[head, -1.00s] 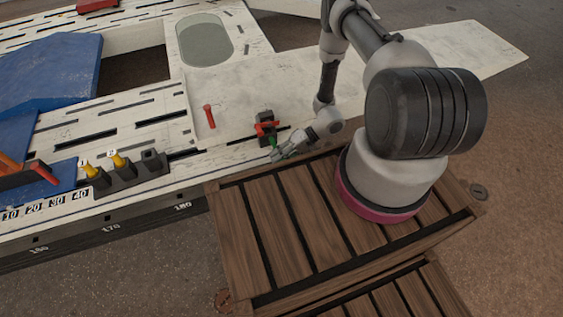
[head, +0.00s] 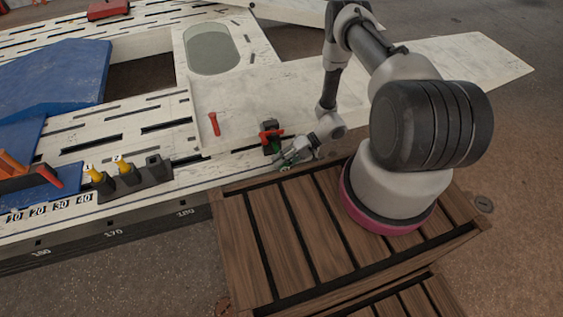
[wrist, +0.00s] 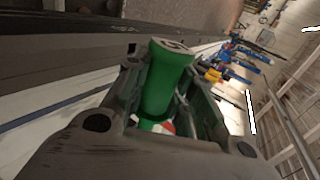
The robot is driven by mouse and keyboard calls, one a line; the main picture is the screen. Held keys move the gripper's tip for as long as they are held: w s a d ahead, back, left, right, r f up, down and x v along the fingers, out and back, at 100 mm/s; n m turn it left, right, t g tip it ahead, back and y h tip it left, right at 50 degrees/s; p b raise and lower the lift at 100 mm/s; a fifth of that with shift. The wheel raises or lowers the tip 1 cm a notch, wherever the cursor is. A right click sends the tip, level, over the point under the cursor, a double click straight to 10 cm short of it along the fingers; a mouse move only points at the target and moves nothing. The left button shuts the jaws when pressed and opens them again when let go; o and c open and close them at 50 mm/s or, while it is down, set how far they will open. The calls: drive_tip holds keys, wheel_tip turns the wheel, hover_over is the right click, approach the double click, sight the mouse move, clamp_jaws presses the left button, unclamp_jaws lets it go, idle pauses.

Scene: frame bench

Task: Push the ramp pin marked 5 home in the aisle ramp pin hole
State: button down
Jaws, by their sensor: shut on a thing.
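A green pin (wrist: 165,80) stands between the two fingers of my gripper (wrist: 160,110) in the wrist view, and the fingers are shut on it. Its round pale end faces the camera. I cannot tell whether the pin is in a hole. The aisle ramp pin hole cannot be made out.
A slatted wooden platform (head: 290,235) lies under my arm. Blue ramps (head: 60,75) fill the left.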

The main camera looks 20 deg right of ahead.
sight(276, 148)
drive_tip(key=shift+w, duration=3.55)
drive_tip(key=shift+s, duration=3.2)
drive_tip(key=shift+w, duration=1.65)
